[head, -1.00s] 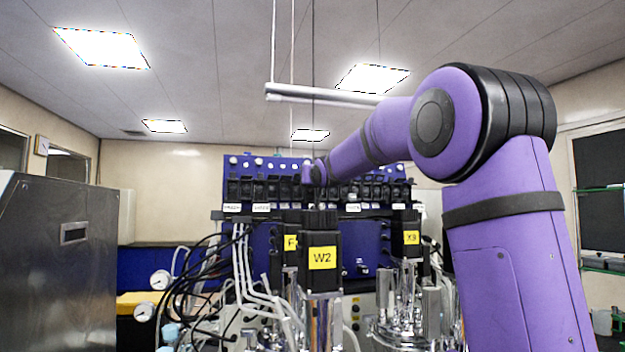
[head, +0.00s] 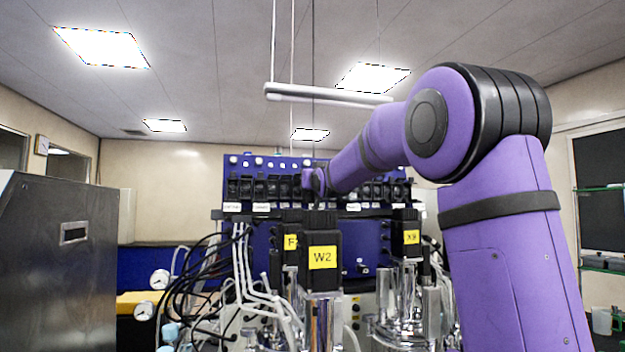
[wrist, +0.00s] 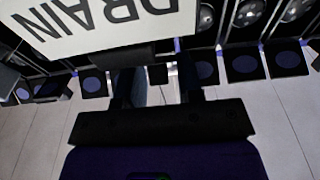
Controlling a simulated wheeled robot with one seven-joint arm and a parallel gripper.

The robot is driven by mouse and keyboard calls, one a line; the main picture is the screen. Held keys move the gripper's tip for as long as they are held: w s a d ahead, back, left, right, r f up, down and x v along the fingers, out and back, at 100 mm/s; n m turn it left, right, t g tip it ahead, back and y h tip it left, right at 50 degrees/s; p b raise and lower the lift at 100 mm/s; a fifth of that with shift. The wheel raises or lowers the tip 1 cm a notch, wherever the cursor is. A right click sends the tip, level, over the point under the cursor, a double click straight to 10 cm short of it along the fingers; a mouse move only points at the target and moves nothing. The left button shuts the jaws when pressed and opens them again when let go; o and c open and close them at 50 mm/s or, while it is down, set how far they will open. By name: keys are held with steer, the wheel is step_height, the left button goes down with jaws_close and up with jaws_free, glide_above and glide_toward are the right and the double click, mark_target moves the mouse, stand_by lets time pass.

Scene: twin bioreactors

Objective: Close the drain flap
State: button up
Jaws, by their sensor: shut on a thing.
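In the wrist view, a white plate lettered "DRAIN" (wrist: 90,22), seen upside down, fills the upper left; it appears to be the drain flap. A dark bar runs along its lower edge. My gripper (wrist: 158,76) is just below that edge, its two black fingers shut on a small dark piece there, which seems to be part of the flap. The exact contact is dark and hard to see. In the head view, my wrist (head: 316,182) reaches the blue panel (head: 300,164) behind the W2 unit; fingers and flap cannot be made out there.
A black unit labelled W2 (head: 322,258) stands in front of my wrist, with an X3 unit (head: 411,238) to the right. Cables and white tubes hang at left. A steel cabinet (head: 60,270) stands far left. A row of black units (head: 250,188) lines the panel.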

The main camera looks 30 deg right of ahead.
steer(key=shift+f+t+h, duration=0.2)
steer(key=shift+t+h, duration=0.05)
steer(key=shift+t, duration=0.65)
steer(key=shift+f+t+h, duration=0.2)
steer(key=shift+t+h, duration=0.05)
steer(key=shift+t, duration=0.65)
steer(key=o, duration=0.6)
steer(key=v, duration=1)
steer(key=shift+s+f, duration=0.25)
steer(key=shift+f, duration=0.15)
